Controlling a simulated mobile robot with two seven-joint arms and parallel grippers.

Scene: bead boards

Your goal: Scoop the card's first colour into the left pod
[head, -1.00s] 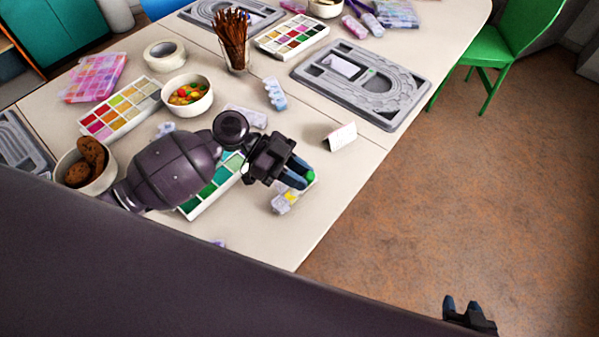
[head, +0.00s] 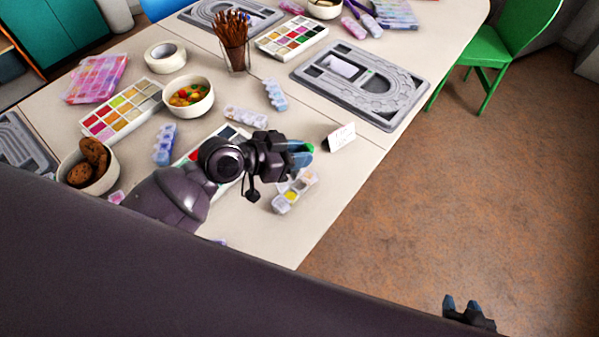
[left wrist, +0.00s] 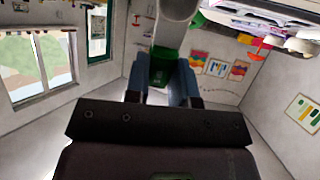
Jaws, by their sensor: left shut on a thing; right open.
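My left gripper (head: 302,152) is shut on a small green thing (head: 310,148), held above the table; it also shows between the blue fingers in the left wrist view (left wrist: 161,68). I cannot tell whether it is a scoop. Below it lies a clear pod strip (head: 294,191) with yellow in one compartment. Other pod strips lie near the left bowl (head: 164,144) and behind my arm (head: 245,117) and (head: 275,95). The white folded card (head: 341,137) stands right of the gripper; its writing is unreadable. My right gripper (head: 468,312) is open and empty over the floor.
A paint-like colour tray (head: 187,158) is partly hidden under my left arm. A cookie bowl (head: 88,182), candy bowl (head: 188,95), tape roll (head: 166,58) and pencil cup (head: 236,60) stand around. A grey bead board (head: 395,105) lies behind the card.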

